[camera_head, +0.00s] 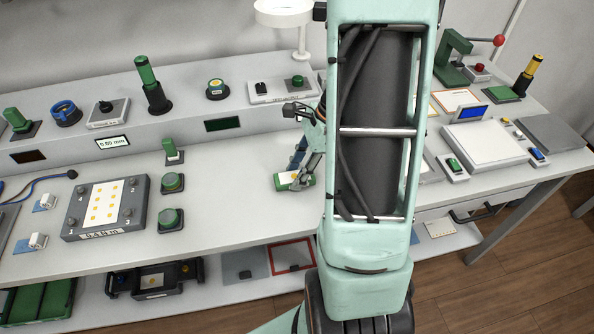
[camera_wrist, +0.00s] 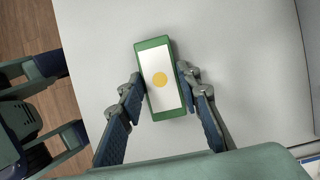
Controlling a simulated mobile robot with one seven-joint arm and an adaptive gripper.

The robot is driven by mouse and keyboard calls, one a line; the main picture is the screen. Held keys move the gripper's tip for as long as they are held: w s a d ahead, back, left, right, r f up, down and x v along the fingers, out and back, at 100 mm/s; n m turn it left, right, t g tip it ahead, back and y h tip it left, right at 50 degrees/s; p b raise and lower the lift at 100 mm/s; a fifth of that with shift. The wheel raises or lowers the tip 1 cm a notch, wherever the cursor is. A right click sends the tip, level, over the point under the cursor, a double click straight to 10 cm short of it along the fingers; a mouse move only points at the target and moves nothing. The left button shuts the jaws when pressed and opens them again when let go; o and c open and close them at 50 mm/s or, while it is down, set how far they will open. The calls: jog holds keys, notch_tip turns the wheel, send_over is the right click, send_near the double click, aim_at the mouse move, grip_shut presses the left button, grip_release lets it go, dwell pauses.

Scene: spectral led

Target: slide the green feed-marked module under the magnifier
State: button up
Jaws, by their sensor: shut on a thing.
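The green module (camera_head: 294,180) is a flat green block with a white face and a yellow dot; no lettering is readable on it. It lies at or just above the bench top, and the wrist view shows it slightly tilted (camera_wrist: 159,103). My gripper (camera_wrist: 163,84) is shut on its two long sides; in the head view the gripper (camera_head: 301,172) comes down over it from above. A white round head on a stand (camera_head: 284,12), which looks like the magnifier, stands at the back, cut by the top edge. The space under it is partly hidden.
A raised shelf with buttons and knobs (camera_head: 216,89) runs behind the module. A dark panel with a dotted white plate (camera_head: 105,207) and green knobs (camera_head: 172,183) stand to the left. My arm hides the middle right. Bare bench lies left of the module.

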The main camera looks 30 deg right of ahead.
jog(key=shift+f, duration=0.3)
jog(key=o, duration=1.3)
jog(key=shift+r, duration=0.15)
jog(key=v, duration=1.2)
